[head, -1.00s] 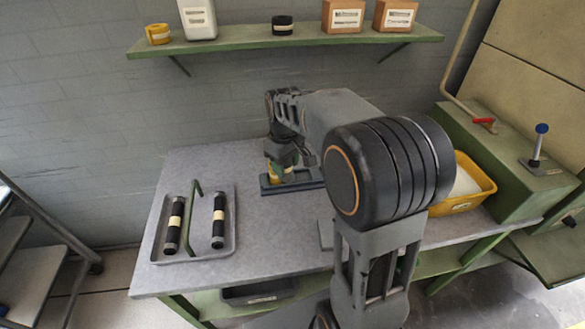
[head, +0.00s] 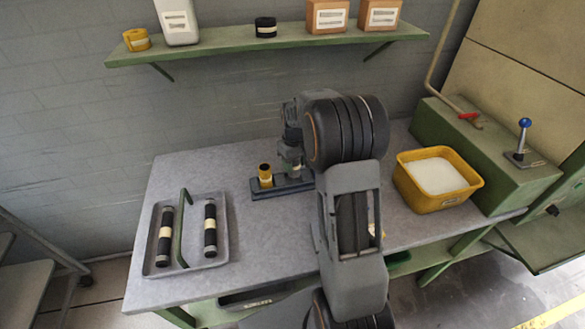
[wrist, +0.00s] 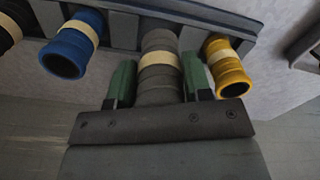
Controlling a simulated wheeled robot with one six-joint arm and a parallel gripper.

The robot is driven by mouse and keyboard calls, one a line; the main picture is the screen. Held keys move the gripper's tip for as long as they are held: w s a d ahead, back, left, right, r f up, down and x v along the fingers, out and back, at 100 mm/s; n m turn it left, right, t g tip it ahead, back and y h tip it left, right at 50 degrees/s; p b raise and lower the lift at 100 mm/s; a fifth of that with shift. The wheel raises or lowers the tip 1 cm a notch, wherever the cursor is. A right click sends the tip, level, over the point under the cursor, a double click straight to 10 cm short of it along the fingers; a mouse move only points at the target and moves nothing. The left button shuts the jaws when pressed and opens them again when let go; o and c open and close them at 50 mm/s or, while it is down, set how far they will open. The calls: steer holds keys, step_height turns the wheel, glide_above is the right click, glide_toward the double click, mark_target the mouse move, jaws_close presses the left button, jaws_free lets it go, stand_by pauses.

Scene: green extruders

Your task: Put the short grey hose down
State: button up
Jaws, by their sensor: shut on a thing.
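The short grey hose (wrist: 160,42), with a cream band, stands between my green gripper fingers (wrist: 151,82) in the wrist view. My gripper is shut on it. The hose is at the dark rack (wrist: 120,22), between a blue hose (wrist: 72,50) and a yellow hose (wrist: 228,66); I cannot tell whether its end is fully seated. In the head view the rack (head: 262,193) lies on the grey bench and the yellow hose (head: 265,173) stands at its left end. My gripper (head: 294,168) is just right of it; my arm hides the rest of the rack.
A grey tray (head: 222,256) with two black hoses and a green bar is at the bench's left. A yellow bin (head: 437,200) of white material is at the right. A green shelf (head: 270,43) spans the wall above. Bench between tray and rack is clear.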

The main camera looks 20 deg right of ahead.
steer(key=shift+w+d+f, duration=0.1)
steer(key=shift+w+f, duration=0.5)
steer(key=shift+f, duration=0.1)
steer(key=shift+w+f+p, duration=0.15)
steer(key=shift+f+p, duration=0.4)
steer(key=shift+f, duration=1.15)
steer(key=shift+f, duration=0.25)
steer(key=o, duration=1)
steer(key=shift+c, duration=0.2)
steer(key=shift+r, duration=0.1)
